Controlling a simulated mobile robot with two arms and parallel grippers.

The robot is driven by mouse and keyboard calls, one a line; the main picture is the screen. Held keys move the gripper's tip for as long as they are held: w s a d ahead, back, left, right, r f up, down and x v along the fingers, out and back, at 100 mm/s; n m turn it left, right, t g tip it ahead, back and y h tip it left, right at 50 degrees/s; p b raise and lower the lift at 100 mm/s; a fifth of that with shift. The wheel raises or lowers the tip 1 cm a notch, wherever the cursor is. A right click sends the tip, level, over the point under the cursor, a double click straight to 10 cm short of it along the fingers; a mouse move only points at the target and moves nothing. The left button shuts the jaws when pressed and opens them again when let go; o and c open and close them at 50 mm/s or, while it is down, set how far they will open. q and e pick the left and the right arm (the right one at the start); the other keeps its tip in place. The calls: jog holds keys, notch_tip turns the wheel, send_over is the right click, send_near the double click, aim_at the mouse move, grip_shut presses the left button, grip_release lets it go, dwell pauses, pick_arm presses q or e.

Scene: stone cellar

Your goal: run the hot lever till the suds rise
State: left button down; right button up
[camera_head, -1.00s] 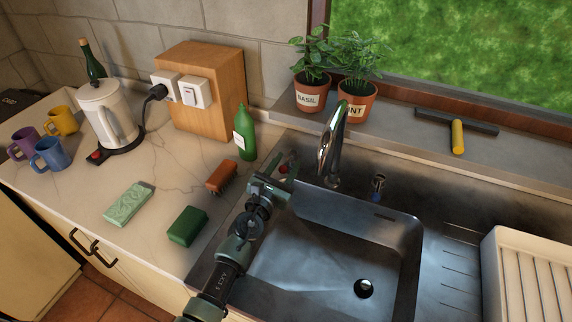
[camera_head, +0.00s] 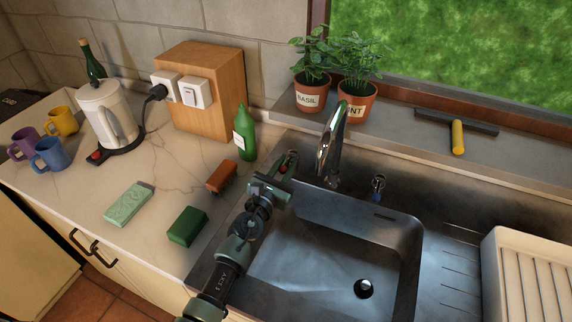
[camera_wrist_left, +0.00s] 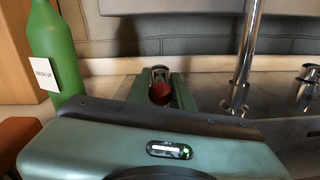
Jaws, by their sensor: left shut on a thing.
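The hot lever with its red mark (camera_head: 283,169) stands behind the sink, left of the tap. My left gripper (camera_head: 287,164) is shut on it. In the left wrist view the red part of the hot lever (camera_wrist_left: 160,93) shows between the fingers. The chrome tap (camera_head: 330,145) curves over the sink (camera_head: 408,245). A second, blue-marked lever (camera_head: 379,182) stands to the right of the tap, untouched. The sink's floor and dark drain (camera_head: 364,288) are visible. I see no suds and cannot make out a water stream. My right gripper is out of view.
A white drainer (camera_head: 530,280) is at the right. Pots of basil (camera_head: 312,95) and mint (camera_head: 355,102) line the sill.

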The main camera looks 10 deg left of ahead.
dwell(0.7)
pick_arm(q)
jog(key=shift+a+f+b, duration=0.1)
jog(key=shift+f+b, duration=0.05)
jog(key=shift+b, duration=0.2)
jog(key=m+h+b, duration=0.1)
jog(key=h+b, duration=0.1)
jog(key=b, duration=0.1)
jog(key=a+m+g+h+b, duration=0.1)
jog(key=shift+w+f+m+h+b, duration=0.1)
jog(key=shift+w+m+h+b, duration=0.2)
jog(key=shift+h, duration=0.1)
jog(key=shift+a+m+g+h, duration=0.1)
jog(key=shift+m+g+h, duration=0.2)
jog(key=shift+r, duration=0.25)
jog(key=c, duration=1.3)
grip_release()
